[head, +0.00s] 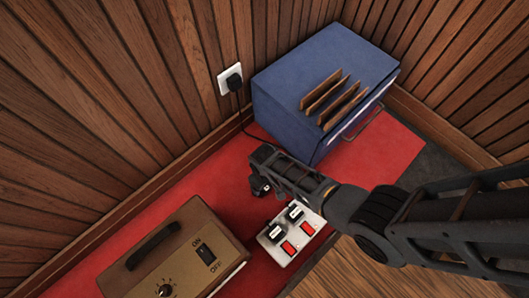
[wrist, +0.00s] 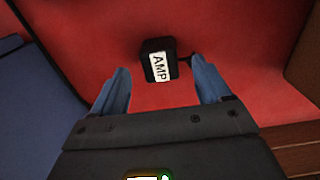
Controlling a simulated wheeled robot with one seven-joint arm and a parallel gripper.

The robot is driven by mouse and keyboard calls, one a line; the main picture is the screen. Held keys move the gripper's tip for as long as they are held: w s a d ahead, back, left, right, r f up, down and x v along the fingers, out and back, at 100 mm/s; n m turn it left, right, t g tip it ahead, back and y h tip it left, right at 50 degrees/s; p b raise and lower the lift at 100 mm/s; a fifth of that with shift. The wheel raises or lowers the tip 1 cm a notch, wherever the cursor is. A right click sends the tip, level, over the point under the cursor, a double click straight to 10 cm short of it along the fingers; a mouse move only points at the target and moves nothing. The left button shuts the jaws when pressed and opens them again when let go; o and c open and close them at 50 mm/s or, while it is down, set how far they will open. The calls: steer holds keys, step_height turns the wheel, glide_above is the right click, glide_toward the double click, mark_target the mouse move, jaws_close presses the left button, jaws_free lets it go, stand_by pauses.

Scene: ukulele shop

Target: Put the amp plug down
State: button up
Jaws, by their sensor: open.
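The amp plug (wrist: 153,62) is a small black block with a white label reading AMP. In the wrist view it lies on the red mat (wrist: 230,40), ahead of and between my fingertips. My gripper (wrist: 160,72) is open, with a finger on each side and red showing between each finger and the plug. In the head view the small dark plug (head: 260,188) is below the end of my arm, partly hidden and hard to tell from the fingers.
A tan amp box (head: 180,250) with an ON/OFF switch stands at front left. A blue cabinet (head: 310,80) with brown slats stands behind. A black plug (head: 234,80) sits in the wall socket.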

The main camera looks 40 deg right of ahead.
step_height(320, 180, up, 9)
steer(key=p, duration=0.4)
steer(key=s+a+r+t, duration=0.2)
steer(key=s+r+t, duration=0.6)
steer(key=s+r, duration=0.55)
steer(key=s+r+t, duration=0.2)
steer(key=s+r, duration=0.1)
steer(key=r, duration=0.7)
steer(key=s+d+r+t, duration=0.1)
steer(key=s+r+t, duration=0.1)
steer(key=r, duration=0.9)
steer(key=s+r+t, duration=0.3)
steer(key=s+r, duration=0.1)
steer(key=r, duration=0.6)
steer(key=shift+s+d+r, duration=0.15)
steer(key=shift+s+d, duration=0.1)
steer(key=shift+d, duration=0.15)
